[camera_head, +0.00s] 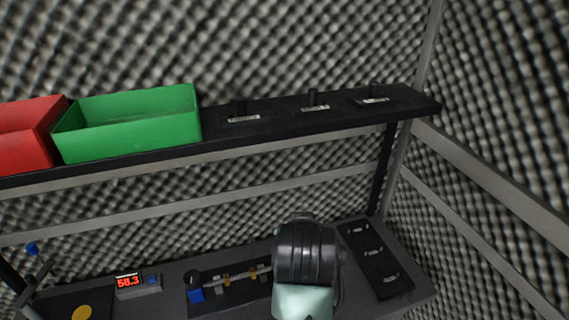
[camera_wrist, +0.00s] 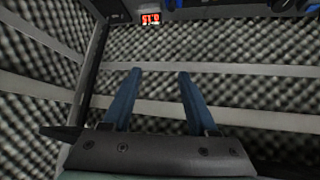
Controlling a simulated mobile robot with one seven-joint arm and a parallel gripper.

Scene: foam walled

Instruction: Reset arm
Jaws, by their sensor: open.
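My gripper (camera_wrist: 160,72) shows in the wrist view as two dark blue fingers, spread apart with nothing between them. Behind the gap are foam wall and a grey rail. In the head view my dark, rounded wrist and a pale green arm part stand in front of the workbench (camera_head: 165,305), right of centre. The fingers are hidden from the head view.
A black shelf (camera_head: 280,128) carries a red bin (camera_head: 25,150), a green bin (camera_head: 130,137) and black pegs with labels. The bench holds a red-digit display (camera_head: 128,282), a blue-ended fixture (camera_head: 197,294) and a black labelled panel (camera_head: 375,262). Patterned foam walls and grey rails enclose it.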

